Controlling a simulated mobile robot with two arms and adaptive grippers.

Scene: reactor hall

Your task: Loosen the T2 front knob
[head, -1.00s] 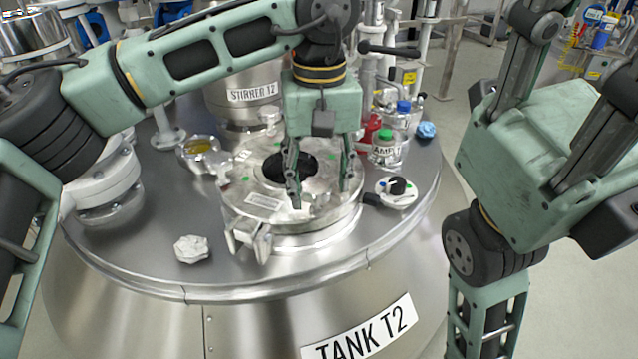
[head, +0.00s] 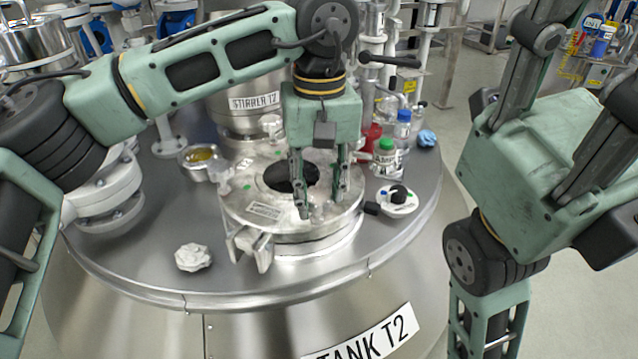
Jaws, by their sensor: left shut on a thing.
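The round steel lid (head: 243,212) of tank T2 has a dark round opening or glass in its middle. My left gripper (head: 322,207) points down over the lid's front right part. Its fingers are shut on a small pale thing, likely the front knob, mostly hidden between the fingertips. I cannot tell whether it has turned. A whitish lobed knob (head: 193,257) lies on the tank top, left of the lid. A metal clamp (head: 250,246) sits at the lid's front left edge.
A steel cup (head: 202,160) stands behind left.

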